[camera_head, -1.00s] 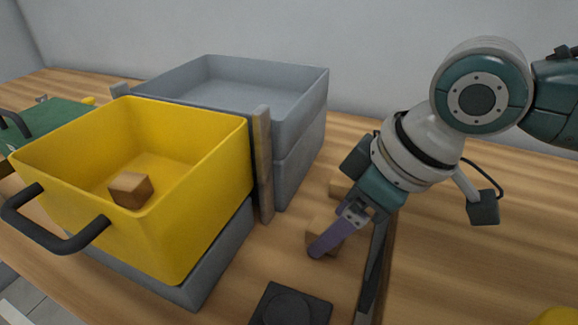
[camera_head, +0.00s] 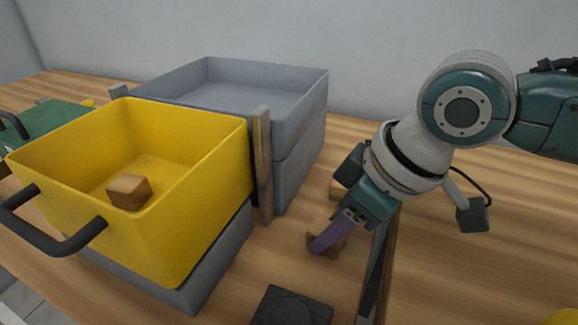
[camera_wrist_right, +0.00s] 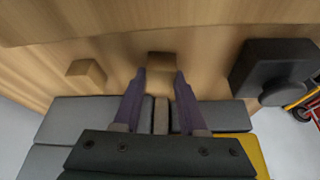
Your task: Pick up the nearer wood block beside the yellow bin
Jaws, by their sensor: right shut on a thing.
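The nearer wood block (camera_head: 327,241) is a small brown cube on the table, to the right of the yellow bin (camera_head: 222,190). My right gripper (camera_head: 318,246) comes down over it from the upper right, with its purple fingers shut on the block. One finger hides part of the block in the head view. In the right wrist view the block (camera_wrist_right: 159,61) sits between the two fingertips (camera_wrist_right: 160,80). I cannot tell any gap between block and table. The farther wood block (camera_head: 340,188) lies behind, partly hidden by the gripper; it also shows in the right wrist view (camera_wrist_right: 85,73). My left gripper is out of view.
Another wood block (camera_head: 129,191) lies inside the yellow bin. Grey crates (camera_head: 298,140) and a wooden post (camera_head: 264,165) stand close left of the gripper. A black pad (camera_head: 290,307) lies in front, and a dark-sided rail (camera_head: 376,265) runs to the right. The table farther right is mostly clear.

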